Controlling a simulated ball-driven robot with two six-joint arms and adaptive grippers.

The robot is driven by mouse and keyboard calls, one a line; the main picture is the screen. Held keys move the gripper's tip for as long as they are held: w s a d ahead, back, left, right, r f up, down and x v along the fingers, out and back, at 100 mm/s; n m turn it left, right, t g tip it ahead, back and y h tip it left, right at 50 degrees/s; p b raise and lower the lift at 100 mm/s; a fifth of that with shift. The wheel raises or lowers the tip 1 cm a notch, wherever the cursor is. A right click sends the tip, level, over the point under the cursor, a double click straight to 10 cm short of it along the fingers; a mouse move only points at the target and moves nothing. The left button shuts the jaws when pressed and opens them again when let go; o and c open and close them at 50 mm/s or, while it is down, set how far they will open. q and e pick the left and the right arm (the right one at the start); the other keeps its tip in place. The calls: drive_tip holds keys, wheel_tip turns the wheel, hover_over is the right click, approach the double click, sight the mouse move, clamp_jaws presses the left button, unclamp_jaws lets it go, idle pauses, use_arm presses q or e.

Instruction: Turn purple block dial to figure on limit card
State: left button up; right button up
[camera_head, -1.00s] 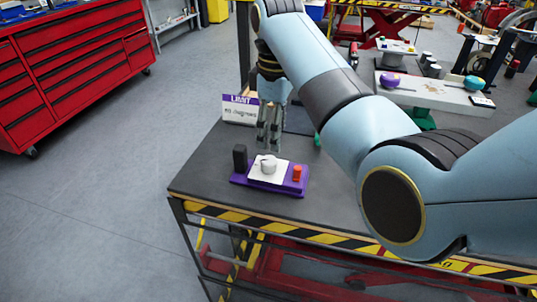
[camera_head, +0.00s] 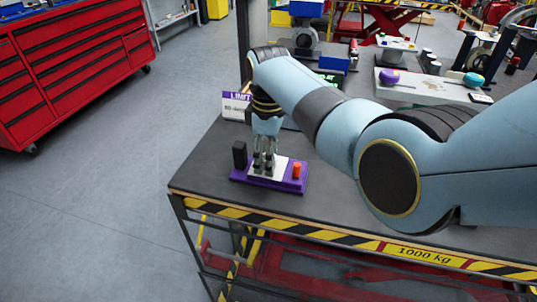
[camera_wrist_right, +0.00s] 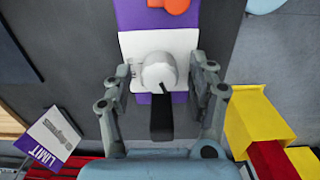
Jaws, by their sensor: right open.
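The purple block (camera_head: 239,178) lies near the table's left front corner, with a white plate and a round pale dial, a black upright piece (camera_head: 239,155) and an orange knob (camera_head: 297,170). My right gripper (camera_head: 264,168) points down over the dial, which it mostly hides in the head view. In the right wrist view the dial (camera_wrist_right: 159,72) sits between the two spread fingers of my right gripper (camera_wrist_right: 160,82). Contact cannot be told. The white-and-purple LIMIT card (camera_head: 235,106) stands behind, partly covered by my arm; it also shows in the wrist view (camera_wrist_right: 50,140), its figure too small to read surely. My left gripper is out of view.
The dark table (camera_head: 205,165) has a yellow-black striped front edge. It is bare left of the block. A red drawer cabinet (camera_head: 75,65) stands apart at the left. A blue box (camera_head: 333,63) and other gear stand farther back.

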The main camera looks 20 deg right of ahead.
drive_tip(key=c, duration=1.1)
drive_tip(key=shift+c, duration=0.3)
drive_tip(key=shift+r, duration=0.1)
drive_tip(key=shift+m+p, duration=0.95)
drive_tip(key=shift+m, duration=0.35)
drive_tip(key=m+p, duration=0.2)
drive_tip(key=m, duration=0.2)
drive_tip(key=shift+m, duration=0.3)
drive_tip(key=m+p, duration=0.1)
drive_tip(key=m, duration=0.9)
drive_tip(key=shift+p, duration=0.4)
drive_tip(key=shift+m, duration=0.4)
